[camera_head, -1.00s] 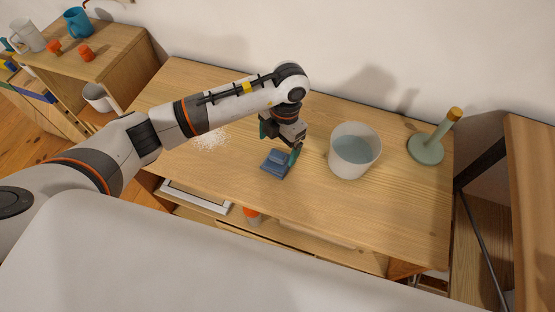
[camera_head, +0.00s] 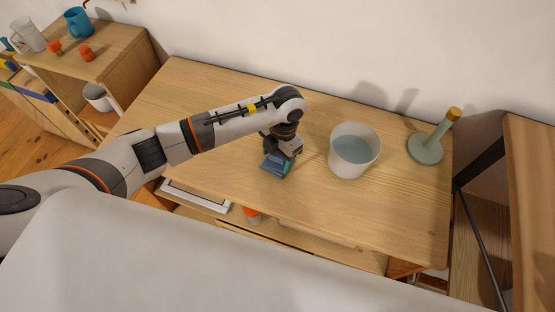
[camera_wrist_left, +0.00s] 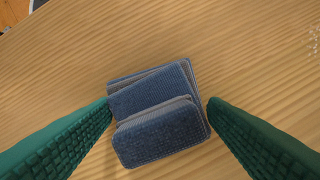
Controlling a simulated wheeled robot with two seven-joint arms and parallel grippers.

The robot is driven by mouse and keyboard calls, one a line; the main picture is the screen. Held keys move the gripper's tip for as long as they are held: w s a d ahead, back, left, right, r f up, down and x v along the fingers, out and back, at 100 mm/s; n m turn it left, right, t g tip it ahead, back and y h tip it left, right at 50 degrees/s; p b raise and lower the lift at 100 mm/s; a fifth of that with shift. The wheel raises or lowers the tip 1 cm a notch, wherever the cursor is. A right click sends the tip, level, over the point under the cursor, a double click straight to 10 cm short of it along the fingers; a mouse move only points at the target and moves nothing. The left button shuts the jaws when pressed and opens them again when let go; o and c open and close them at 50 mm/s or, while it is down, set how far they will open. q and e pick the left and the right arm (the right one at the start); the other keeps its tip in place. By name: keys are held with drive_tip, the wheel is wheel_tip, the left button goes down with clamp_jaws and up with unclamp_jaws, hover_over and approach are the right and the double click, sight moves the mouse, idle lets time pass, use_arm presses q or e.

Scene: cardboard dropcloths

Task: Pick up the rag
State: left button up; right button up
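The rag is a folded blue cloth (camera_wrist_left: 158,112) lying on the wooden table (camera_head: 365,215). In the head view the rag (camera_head: 274,170) is partly covered by my left gripper (camera_head: 278,162), which is directly above it. In the left wrist view my left gripper (camera_wrist_left: 158,103) has its green ridged fingers spread open, one on each side of the rag. Small gaps seem to show between the fingertips and the cloth. My right gripper is not in view.
A white bucket of water (camera_head: 350,165) stands just right of my left gripper. A green stand with a wooden top (camera_head: 430,146) is farther right. White grains (camera_wrist_left: 314,42) lie on the table at the upper right of the wrist view. The table's right front is clear.

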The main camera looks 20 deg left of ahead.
use_arm(q)
drive_tip(key=shift+c, duration=0.2)
wheel_tip(320, 180, up, 10)
idle(0.5)
